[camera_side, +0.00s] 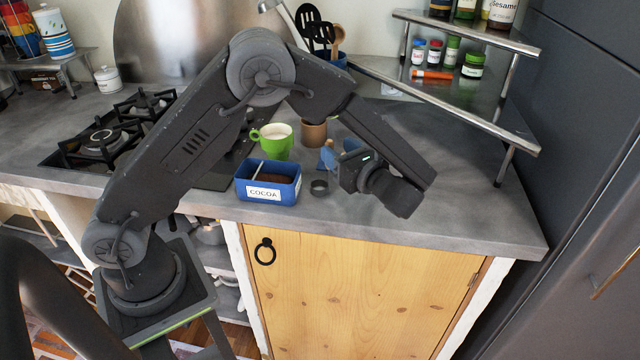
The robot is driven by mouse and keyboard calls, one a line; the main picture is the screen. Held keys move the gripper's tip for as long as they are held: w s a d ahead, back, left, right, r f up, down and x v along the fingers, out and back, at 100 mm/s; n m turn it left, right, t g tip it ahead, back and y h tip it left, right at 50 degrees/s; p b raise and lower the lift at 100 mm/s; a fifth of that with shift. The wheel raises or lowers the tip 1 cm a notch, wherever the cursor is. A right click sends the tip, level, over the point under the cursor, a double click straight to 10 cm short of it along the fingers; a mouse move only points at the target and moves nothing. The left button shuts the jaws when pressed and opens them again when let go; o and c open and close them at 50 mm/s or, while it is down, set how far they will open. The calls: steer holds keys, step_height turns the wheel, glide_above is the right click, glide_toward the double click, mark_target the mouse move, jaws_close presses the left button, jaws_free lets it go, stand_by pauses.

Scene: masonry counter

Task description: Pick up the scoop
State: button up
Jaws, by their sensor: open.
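A blue box labelled COCOA (241,186) stands near the counter's front edge with brown powder in it. A thin pale handle (259,170), which looks like the scoop's, leans up out of the box on its left side; the rest is hidden.
A green cup (274,146) with pale contents stands behind the box, with a brown cup (314,134) to its right. A small dark ring (319,187) lies right of the box. A stove (100,142) is at left, a tiered metal shelf (450,90) at right. The counter's right front is clear.

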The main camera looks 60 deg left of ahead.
steer(key=a, duration=0.5)
steer(key=shift+s, duration=0.35)
steer(key=shift+d, duration=0.1)
steer(key=shift+c, duration=0.4)
jaws_close()
step_height(320, 180, up, 10)
steer(key=s+a+r, duration=0.1)
steer(key=s+a, duration=0.3)
steer(key=s, duration=0.4)
steer(key=shift+a+r, duration=0.2)
steer(key=shift+a, duration=0.15)
